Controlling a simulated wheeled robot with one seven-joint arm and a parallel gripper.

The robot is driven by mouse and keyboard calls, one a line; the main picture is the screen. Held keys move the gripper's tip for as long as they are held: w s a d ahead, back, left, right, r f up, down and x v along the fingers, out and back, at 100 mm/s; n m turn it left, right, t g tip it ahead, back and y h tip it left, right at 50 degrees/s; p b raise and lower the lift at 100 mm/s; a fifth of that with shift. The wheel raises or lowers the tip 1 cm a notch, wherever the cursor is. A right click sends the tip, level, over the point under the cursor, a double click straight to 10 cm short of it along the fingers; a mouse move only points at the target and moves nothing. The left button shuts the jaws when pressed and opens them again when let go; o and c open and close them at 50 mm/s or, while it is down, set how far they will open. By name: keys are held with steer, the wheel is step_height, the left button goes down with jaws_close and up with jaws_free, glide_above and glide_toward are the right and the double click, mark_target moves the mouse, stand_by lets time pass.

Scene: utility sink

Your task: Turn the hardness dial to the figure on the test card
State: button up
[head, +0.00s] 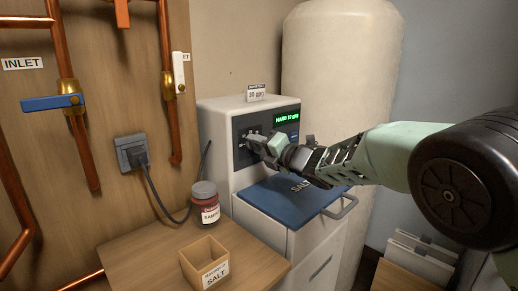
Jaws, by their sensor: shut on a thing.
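The white softener unit (221,112) stands in the middle, with a dark control panel on its front. Its green display (287,117) shows "HARD" and a figure that looks like 10 gpg. A small white test card (256,92) stands on top of the unit; its figure is too small to read surely. My gripper (256,144) reaches in from the right and is shut at the panel, on the hardness dial. The jaws hide the dial, so its pointer cannot be read. Some pale scale marks show around the jaws.
A blue salt lid (285,201) lies below my arm, with a grey handle (341,208) at its right. A red sample jar (206,207) and an open wooden salt box (204,262) stand on the wooden top. Copper pipes and a plugged-in socket (132,152) are at left.

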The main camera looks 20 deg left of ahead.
steer(key=shift+f+m+p, duration=0.1)
steer(key=shift+m+p, duration=3.15)
steer(key=shift+m, duration=8.75)
steer(key=o, duration=1)
steer(key=shift+d, duration=0.1)
steer(key=b+v, duration=0.2)
steer(key=v, duration=1.5)
steer(key=shift+s+d, duration=0.1)
steer(key=shift+d, duration=0.05)
